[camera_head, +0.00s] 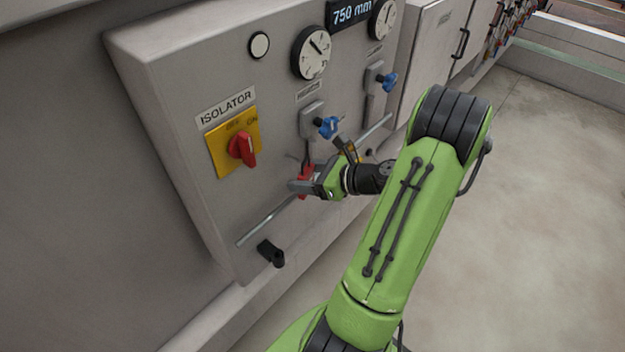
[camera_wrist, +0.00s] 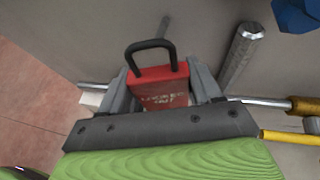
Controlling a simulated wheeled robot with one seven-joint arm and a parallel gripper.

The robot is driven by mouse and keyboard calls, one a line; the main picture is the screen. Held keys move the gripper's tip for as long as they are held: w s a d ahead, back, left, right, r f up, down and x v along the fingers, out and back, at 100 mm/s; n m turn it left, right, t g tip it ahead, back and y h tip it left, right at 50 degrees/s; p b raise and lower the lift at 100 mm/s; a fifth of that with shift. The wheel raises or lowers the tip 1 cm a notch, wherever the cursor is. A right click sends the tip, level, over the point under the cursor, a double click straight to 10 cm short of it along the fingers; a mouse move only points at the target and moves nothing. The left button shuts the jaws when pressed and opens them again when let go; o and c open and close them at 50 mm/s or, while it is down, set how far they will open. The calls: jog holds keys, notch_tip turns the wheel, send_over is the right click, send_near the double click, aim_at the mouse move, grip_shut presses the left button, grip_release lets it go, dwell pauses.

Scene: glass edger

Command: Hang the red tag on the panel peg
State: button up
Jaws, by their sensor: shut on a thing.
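The red tag (camera_wrist: 160,88) is held between the two fingers of my gripper (camera_wrist: 163,77) in the wrist view. It is a padlock-shaped piece with "LOCKED OUT" lettering and a black loop standing above the fingers. In the head view, a small part of the red tag (camera_head: 305,176) shows at my gripper (camera_head: 300,186), close to the grey panel (camera_head: 215,215). In the wrist view a thin grey rod (camera_wrist: 164,26) shows beyond the loop, and a thicker ridged metal post (camera_wrist: 243,48) stands to its right. I cannot tell which is the peg. The loop appears apart from both.
A metal rail (camera_head: 262,228) crosses the panel near my gripper. Blue-handled valves (camera_head: 327,127) are above and right. A yellow isolator plate with a red knob (camera_head: 241,150) is left, and a black knob (camera_head: 270,253) is below. Open floor (camera_head: 530,220) lies right.

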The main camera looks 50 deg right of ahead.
jog(key=shift+w+a, duration=0.2)
jog(key=shift+w, duration=1.05)
jog(key=shift+f, duration=0.15)
jog(key=shift+a+f, duration=0.1)
jog(key=shift+f, duration=0.1)
jog(key=o, duration=1.1)
jog(key=shift+a, duration=0.1)
jog(key=shift+r, duration=0.15)
